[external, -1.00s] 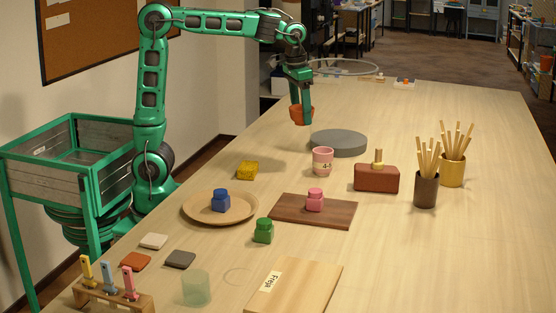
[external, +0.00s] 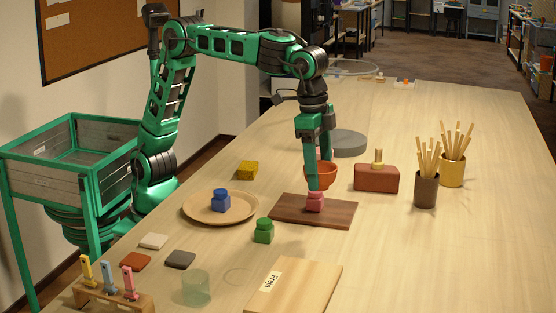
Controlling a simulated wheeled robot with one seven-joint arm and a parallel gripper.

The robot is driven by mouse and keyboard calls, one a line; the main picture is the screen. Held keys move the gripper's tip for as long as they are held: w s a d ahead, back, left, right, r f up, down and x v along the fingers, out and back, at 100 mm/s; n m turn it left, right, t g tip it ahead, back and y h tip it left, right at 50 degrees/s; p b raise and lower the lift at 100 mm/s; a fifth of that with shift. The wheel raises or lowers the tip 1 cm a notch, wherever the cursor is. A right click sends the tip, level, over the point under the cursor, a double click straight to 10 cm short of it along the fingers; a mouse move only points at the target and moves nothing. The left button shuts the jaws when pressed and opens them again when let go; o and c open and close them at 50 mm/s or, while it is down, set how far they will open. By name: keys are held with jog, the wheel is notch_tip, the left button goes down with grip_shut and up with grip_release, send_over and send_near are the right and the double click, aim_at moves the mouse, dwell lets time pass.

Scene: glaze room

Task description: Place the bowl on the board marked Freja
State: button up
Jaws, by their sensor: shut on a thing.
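The orange-red bowl (external: 325,175) is held in my gripper (external: 318,180), which is shut on it. The bowl is partly hidden behind the fingers. In the picture it overlaps the space above the dark wooden board with the pink jar (external: 315,202); its exact height is hard to tell. The board marked Freja (external: 298,290) is a light wooden board with a white label (external: 271,281), at the front of the table. Nothing stands on it. My gripper is behind this board, apart from it.
A dark board (external: 340,214) bears the pink jar. A plate (external: 240,212) holds a blue jar (external: 220,200). Brush pots (external: 426,190) stand right. Table right of the Freja board is clear.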

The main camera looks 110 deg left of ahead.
jog(key=s+d+m, duration=0.1)
jog(key=d+m, duration=0.1)
jog(key=d, duration=0.8)
send_over(289, 277)
jog(key=f, duration=0.7)
jog(key=shift+s+a+f, duration=0.2)
jog(key=shift+a, duration=0.05)
jog(key=shift+d+f, duration=0.25)
jog(key=shift+f, duration=1.85)
jog(key=shift+f, duration=0.15)
jog(key=o, duration=1.1)
